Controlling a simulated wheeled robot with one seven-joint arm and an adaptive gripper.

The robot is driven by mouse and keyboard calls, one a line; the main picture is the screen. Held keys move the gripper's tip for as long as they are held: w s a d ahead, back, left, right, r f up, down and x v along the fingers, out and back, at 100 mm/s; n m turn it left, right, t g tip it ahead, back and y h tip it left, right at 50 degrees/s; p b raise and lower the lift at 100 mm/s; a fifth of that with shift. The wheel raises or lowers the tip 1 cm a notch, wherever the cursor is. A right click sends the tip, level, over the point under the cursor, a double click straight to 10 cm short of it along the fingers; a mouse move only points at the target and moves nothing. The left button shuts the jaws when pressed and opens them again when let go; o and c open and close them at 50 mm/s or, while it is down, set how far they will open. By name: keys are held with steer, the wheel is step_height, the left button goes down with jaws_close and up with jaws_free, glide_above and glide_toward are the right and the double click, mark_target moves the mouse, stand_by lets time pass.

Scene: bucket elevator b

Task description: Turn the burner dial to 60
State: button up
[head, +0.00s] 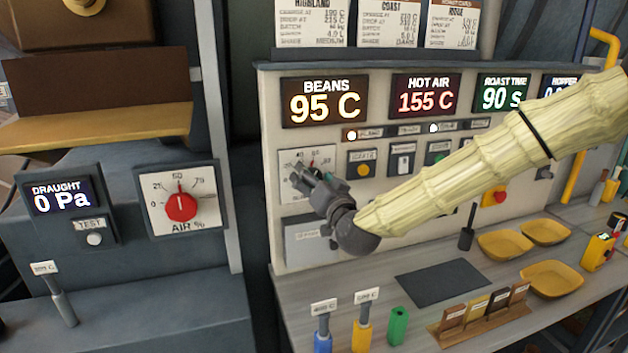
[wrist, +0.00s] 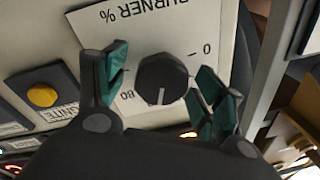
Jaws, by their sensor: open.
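The burner dial (wrist: 161,80) is a round black knob with a white pointer line, on a white plate marked "BURNER %" (wrist: 150,20). In the wrist view the plate appears upside down. The pointer points down in that picture, to the side of the 80 mark; the number it points at is hidden. My gripper (wrist: 161,68) is open, with one teal-padded finger on each side of the knob and visible gaps between. In the head view my gripper (head: 318,185) is in front of the burner plate (head: 290,160) and hides most of the dial.
The ignite button (wrist: 42,95) is beside the plate. Displays read beans 95 C (head: 323,101) and hot air 155 C (head: 425,95). A separate red air dial (head: 181,207) is at left. Tools and yellow trays (head: 505,244) stand on the counter below.

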steer(key=shift+s, duration=0.1)
steer(key=v, duration=1.1)
steer(key=shift+s+d, duration=0.25)
steer(key=shift+s, duration=0.05)
